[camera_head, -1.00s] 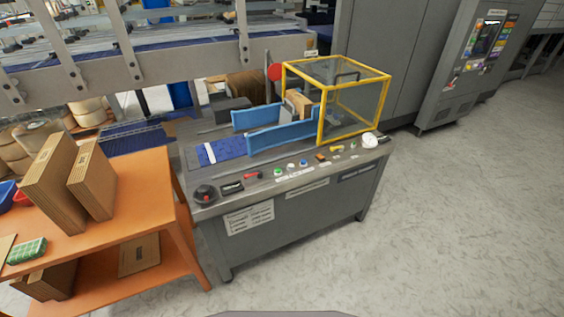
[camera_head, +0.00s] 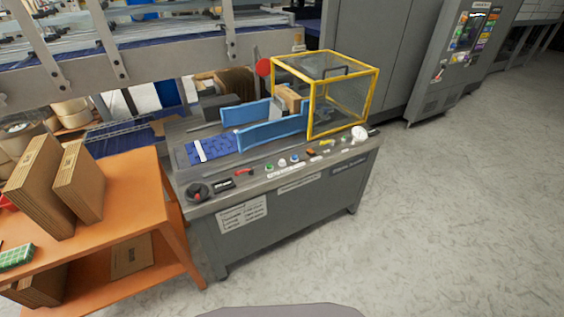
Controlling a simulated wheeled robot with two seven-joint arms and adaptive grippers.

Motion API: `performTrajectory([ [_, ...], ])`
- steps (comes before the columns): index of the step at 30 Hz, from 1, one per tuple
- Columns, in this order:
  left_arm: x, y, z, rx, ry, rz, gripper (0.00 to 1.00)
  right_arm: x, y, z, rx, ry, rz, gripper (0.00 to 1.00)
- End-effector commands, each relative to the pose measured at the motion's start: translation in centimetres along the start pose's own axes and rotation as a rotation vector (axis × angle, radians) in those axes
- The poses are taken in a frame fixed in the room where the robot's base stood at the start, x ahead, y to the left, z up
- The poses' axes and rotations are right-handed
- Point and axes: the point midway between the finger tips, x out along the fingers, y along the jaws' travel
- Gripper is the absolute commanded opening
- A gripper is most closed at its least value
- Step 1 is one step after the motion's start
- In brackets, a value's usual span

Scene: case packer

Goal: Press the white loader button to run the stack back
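The case packer (camera_head: 290,222) is a grey cabinet with a row of controls along its front top edge. A small white button (camera_head: 282,162) sits in that row between a green button (camera_head: 269,168) and a blue button (camera_head: 295,158). A larger white round knob (camera_head: 360,132) is at the right end. A brown carton stack (camera_head: 288,98) stands partly inside the yellow-framed clear guard (camera_head: 342,95), near the blue side rails (camera_head: 272,132). Neither gripper is in view.
An orange table (camera_head: 120,213) with upright cardboard bundles (camera_head: 78,182) stands at the left, close to the packer. A conveyor frame (camera_head: 150,62) runs behind. Open grey floor (camera_head: 450,220) lies in front and to the right.

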Motion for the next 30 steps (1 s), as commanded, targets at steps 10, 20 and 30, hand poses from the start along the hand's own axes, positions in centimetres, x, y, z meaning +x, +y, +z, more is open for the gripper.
performTrajectory([
  [10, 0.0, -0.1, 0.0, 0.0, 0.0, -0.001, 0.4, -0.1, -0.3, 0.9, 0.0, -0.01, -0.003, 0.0],
  [20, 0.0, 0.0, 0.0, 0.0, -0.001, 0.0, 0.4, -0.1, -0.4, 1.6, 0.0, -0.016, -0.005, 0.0],
  [30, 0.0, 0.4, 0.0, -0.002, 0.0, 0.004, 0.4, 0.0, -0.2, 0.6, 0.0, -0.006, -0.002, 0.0],
])
